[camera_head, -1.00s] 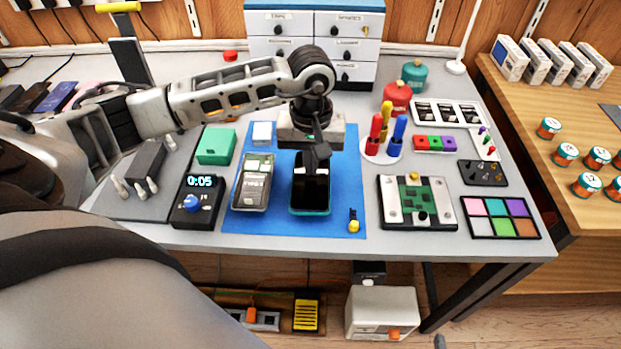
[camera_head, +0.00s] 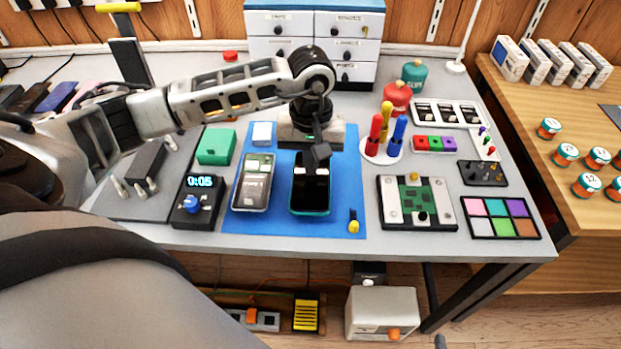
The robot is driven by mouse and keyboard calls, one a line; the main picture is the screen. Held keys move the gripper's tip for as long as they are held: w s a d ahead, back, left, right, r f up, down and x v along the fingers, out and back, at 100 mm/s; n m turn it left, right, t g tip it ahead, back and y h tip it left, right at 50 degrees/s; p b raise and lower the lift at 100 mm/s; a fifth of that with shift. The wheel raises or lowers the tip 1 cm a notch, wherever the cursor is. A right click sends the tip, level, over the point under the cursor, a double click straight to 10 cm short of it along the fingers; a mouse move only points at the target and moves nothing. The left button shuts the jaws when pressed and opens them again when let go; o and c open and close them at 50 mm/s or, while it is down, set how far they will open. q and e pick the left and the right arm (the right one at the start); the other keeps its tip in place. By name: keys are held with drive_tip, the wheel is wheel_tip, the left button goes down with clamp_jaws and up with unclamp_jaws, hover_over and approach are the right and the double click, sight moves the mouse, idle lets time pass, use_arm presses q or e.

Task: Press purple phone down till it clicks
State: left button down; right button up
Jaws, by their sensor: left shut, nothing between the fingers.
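A blue-purple phone (camera_head: 57,97) lies in a row of phones at the far left of the bench, well away from my gripper. My left gripper (camera_head: 318,158) points down over the far end of a dark, teal-edged phone or shell (camera_head: 310,205) on the blue mat (camera_head: 343,215). The gripper is shut and holds nothing. I cannot tell whether its tips touch the dark piece. No purple shows on that piece; its far part is partly hidden by the gripper.
An opened phone (camera_head: 252,185) lies left of the dark piece. A timer box (camera_head: 197,203) reading 0:05 stands beside the mat. Upright colored drivers (camera_head: 385,140), a green circuit board (camera_head: 417,202) and a color tray (camera_head: 500,217) are to the right.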

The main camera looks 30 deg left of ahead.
sight(311, 179)
use_arm(q)
drive_tip(key=shift+f+b, duration=1.05)
idle(0.7)
drive_tip(key=shift+r, duration=0.1)
idle(0.3)
drive_tip(key=shift+r+p, duration=0.8)
drive_tip(key=shift+r, duration=0.45)
drive_tip(key=shift+r+p, duration=1.15)
drive_tip(key=shift+r, duration=1.05)
